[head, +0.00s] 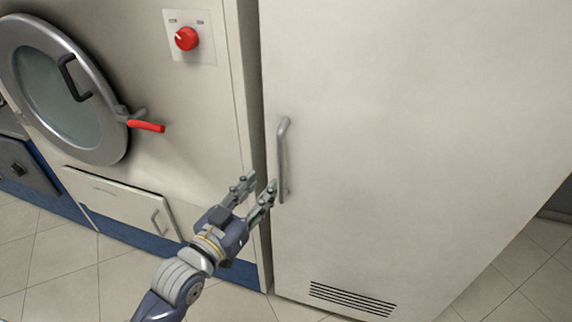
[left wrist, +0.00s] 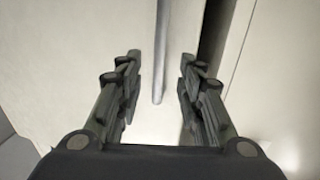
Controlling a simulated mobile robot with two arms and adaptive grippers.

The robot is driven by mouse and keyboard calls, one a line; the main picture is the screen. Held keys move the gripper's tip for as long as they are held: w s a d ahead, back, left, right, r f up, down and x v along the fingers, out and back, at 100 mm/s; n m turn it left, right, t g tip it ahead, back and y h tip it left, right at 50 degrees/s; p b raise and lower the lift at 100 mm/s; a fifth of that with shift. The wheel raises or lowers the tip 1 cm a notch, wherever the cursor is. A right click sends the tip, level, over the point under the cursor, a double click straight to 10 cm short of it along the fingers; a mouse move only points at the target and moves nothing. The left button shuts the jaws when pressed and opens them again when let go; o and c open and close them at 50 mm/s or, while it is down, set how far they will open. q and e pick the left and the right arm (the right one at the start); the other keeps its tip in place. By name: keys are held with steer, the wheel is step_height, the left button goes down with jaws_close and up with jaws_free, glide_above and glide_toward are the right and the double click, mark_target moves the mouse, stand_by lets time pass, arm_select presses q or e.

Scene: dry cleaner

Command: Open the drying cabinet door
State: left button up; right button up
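The drying cabinet door (head: 400,140) is a large plain off-white panel in the head view, and it looks closed. Its vertical grey bar handle (head: 283,160) is near the door's left edge. My left gripper (head: 261,184) is open, just left of the handle's lower part. In the left wrist view the handle (left wrist: 161,50) runs down between the two open fingers (left wrist: 158,75), ahead of them. I cannot tell whether a finger touches it. My right gripper is not in view.
A machine with a round glass door (head: 62,90), a red lever (head: 146,126) and a red knob (head: 186,38) stands to the left. A narrow dark gap separates it from the cabinet. A vent (head: 352,298) is low on the door. The tiled floor (head: 520,275) is clear at right.

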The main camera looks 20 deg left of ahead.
mark_target(279, 167)
arm_select(q)
steer(key=x, duration=0.4)
steer(key=shift+w+r+p, duration=0.15)
steer(key=shift+w+p, duration=0.1)
steer(key=shift+p, duration=0.1)
steer(key=x, duration=0.3)
steer(key=shift+w+d, duration=0.15)
steer(key=shift+w, duration=0.2)
steer(key=shift+w+d+p, duration=0.2)
steer(key=shift+w+p, duration=0.1)
steer(key=shift+w, duration=0.4)
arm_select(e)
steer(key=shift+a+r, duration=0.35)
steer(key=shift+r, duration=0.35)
arm_select(q)
jaws_close()
